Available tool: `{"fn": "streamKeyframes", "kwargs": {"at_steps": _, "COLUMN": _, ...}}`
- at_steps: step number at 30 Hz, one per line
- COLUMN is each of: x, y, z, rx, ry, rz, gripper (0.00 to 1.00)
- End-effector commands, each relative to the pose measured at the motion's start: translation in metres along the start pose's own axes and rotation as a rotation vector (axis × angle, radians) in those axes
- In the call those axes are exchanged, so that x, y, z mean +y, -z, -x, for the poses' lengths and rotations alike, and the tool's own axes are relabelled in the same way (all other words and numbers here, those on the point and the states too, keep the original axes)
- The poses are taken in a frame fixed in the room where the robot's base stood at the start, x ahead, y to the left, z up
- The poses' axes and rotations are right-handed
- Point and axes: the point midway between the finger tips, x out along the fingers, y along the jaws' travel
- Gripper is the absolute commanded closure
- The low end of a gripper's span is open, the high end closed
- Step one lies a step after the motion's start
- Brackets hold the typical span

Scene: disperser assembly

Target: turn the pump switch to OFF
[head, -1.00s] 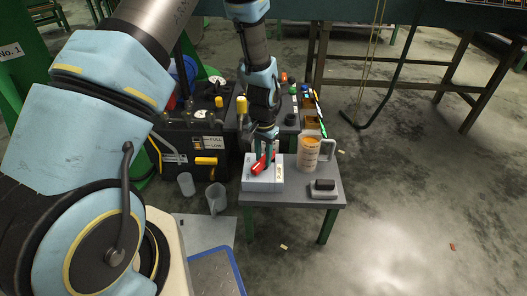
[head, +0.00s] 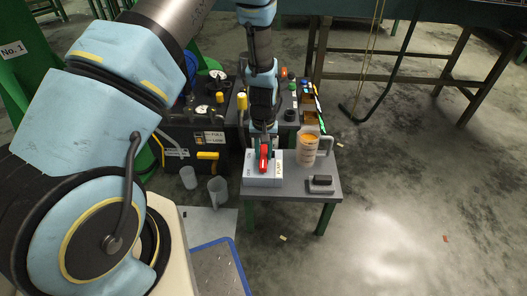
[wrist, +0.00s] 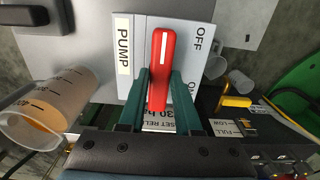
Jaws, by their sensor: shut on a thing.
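The pump switch is a red handle (wrist: 161,70) with a white line, on a light grey box (wrist: 127,28) labelled PUMP. OFF is printed at the upper right of its face and ON, partly covered, lower down. The handle runs nearly straight up the wrist view, its lined end level with OFF. My gripper (wrist: 161,78) is shut on the handle, one green finger on each side. In the head view, the box (head: 262,181) sits on the small grey table, the red handle (head: 264,158) points toward the camera, and my gripper (head: 263,143) reaches down behind it.
A measuring jug (head: 308,151) with orange contents stands right of the box. A dark block on a grey base (head: 320,184) lies at the table's front right. Two grey cups (head: 217,190) stand on the left. A black machine (head: 195,140) is behind them.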

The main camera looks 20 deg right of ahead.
Motion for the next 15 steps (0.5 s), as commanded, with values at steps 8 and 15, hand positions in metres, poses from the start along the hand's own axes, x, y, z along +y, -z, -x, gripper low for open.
{"fn": "streamKeyframes", "kwargs": {"at_steps": 8, "x": -0.0008, "y": -0.0015, "z": -0.0005, "rx": -0.004, "ry": 0.001, "rz": 0.009, "gripper": 1.0}}
{"fn": "streamKeyframes", "kwargs": {"at_steps": 15, "x": -0.0006, "y": -0.0013, "z": -0.0004, "rx": -0.003, "ry": 0.001, "rz": 0.008, "gripper": 0.55}}
